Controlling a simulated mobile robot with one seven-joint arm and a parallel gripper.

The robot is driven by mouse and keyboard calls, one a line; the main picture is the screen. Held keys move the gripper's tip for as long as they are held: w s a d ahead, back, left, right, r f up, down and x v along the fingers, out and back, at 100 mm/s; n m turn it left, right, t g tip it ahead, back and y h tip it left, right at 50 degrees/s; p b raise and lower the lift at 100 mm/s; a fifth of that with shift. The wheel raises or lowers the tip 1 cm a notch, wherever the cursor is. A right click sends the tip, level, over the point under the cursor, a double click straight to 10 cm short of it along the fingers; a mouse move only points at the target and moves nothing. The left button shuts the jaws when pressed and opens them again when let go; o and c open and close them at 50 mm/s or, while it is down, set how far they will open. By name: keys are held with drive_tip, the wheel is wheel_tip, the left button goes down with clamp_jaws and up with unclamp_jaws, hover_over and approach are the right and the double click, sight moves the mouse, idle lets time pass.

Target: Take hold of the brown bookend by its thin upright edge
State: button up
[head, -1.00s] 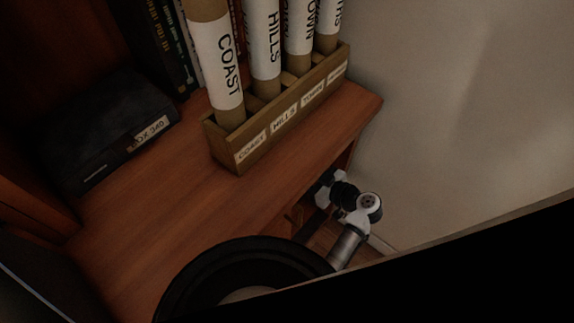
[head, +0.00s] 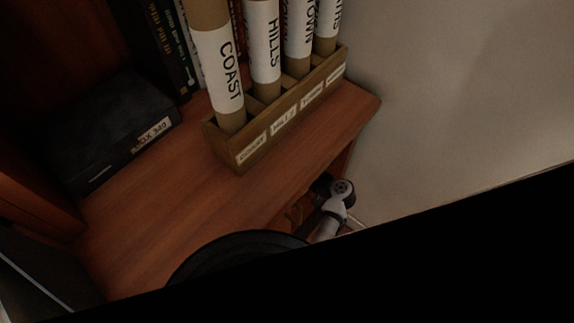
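I cannot make out the brown bookend for certain in the head view. A small brownish shape shows below the shelf's front edge, partly behind my arm, but it is too small and dark to name. Part of my arm, a grey and white joint, shows at the lower middle, just below the shelf's front right edge. My gripper's fingers are not visible; the arm runs out of sight there.
The wooden shelf top (head: 190,205) has clear room in front of a wooden rack (head: 240,160) holding labelled map tubes (head: 218,75). A dark box (head: 105,135) lies at left, with upright books (head: 160,45) behind. A pale wall (head: 470,100) stands at right.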

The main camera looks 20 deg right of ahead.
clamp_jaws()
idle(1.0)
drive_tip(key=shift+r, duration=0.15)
